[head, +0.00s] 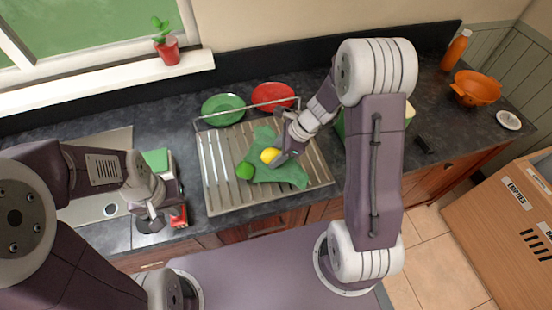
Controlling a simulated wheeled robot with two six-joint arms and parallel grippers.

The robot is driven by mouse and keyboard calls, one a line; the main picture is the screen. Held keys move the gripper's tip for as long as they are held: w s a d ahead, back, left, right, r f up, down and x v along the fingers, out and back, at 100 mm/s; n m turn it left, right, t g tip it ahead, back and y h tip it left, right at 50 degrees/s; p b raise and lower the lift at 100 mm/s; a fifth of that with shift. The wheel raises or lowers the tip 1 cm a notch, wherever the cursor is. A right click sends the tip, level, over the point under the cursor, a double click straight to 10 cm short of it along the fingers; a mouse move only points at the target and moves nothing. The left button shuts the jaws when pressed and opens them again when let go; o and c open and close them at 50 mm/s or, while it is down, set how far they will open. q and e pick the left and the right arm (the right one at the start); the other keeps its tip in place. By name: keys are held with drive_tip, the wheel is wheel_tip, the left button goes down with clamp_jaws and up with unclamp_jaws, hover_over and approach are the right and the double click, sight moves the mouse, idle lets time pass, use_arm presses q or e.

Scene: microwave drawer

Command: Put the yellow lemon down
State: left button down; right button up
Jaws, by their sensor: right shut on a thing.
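The yellow lemon (269,155) is at the jaws of my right gripper (279,158), which is shut on it. The gripper comes from the upper right and covers the lemon's right side. The lemon is over a green cloth (291,177) lying on the metal drying rack (222,192). I cannot tell whether the lemon touches the cloth. A round green fruit (245,171) lies just left of the lemon. My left gripper (162,220) is low at the left, by the counter's front edge, beside a small red object (178,216). Its fingers are too unclear to tell if they are open.
A green plate (223,108) and a red plate (272,95) stand at the rack's back. A potted plant (167,50) is on the sill. An orange bowl (475,88) and orange bottle (456,50) are at the far right. The rack's left slats are bare.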

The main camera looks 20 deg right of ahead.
wheel_tip(320, 180, down, 3)
drive_tip(key=shift+d+f, duration=0.1)
drive_tip(key=shift+s+f+b, duration=0.1)
drive_tip(key=shift+f+b, duration=0.05)
drive_tip(key=shift+b, duration=0.15)
drive_tip(key=shift+f+b, duration=0.45)
drive_tip(key=shift+f, duration=0.05)
clamp_jaws()
drive_tip(key=o, duration=1.4)
unclamp_jaws()
drive_tip(key=shift+s, duration=0.1)
drive_tip(key=shift+o, duration=0.2)
drive_tip(key=shift+r, duration=0.15)
